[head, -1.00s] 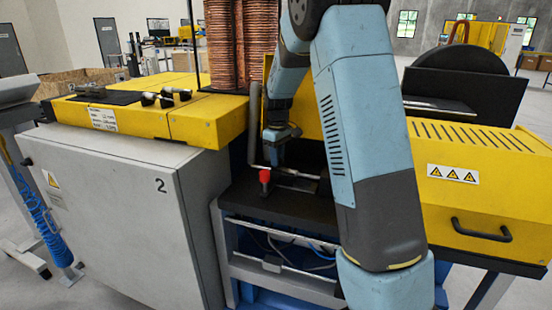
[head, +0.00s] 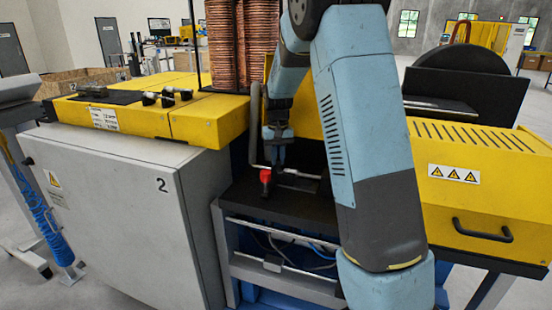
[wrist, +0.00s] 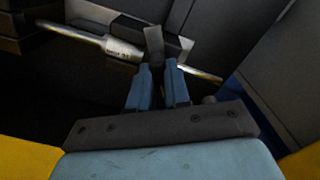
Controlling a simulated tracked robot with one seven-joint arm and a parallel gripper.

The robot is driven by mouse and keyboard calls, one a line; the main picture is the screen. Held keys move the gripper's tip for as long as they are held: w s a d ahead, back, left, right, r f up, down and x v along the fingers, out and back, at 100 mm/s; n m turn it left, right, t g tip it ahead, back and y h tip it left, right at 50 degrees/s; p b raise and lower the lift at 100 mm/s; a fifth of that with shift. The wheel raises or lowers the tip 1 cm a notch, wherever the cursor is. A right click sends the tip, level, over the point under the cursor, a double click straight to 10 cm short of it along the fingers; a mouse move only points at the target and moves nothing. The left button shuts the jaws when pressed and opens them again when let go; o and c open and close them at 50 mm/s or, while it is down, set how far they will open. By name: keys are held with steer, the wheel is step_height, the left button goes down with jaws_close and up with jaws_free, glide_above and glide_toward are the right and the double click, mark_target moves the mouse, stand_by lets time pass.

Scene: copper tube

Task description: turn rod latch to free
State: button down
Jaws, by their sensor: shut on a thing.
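The rod latch is a grey upright tab (wrist: 154,44) on a silver rod (wrist: 104,43) in the wrist view. The rod runs from upper left to lower right through a dark block. My gripper (wrist: 157,68) has its two blue fingers closed around the tab, whose upper end sticks out past the fingertips. In the head view my gripper (head: 275,158) points down over the black bed of the machine, and the rod (head: 300,174) shows as a light bar beside it. The latch itself is hidden or too small to tell there.
A red knob (head: 265,176) stands just in front of my gripper. A bent grey bar (head: 255,125) rises to its left. A grey cabinet (head: 115,215) stands left, a yellow housing (head: 470,185) right. Copper tube coils (head: 240,45) stand behind.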

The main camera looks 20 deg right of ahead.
steer(key=shift+w+r, duration=0.1)
steer(key=shift+w, duration=0.05)
stand_by(0.3)
steer(key=c, duration=1.1)
jaws_free()
step_height(320, 180, up, 14)
steer(key=shift+f, duration=0.2)
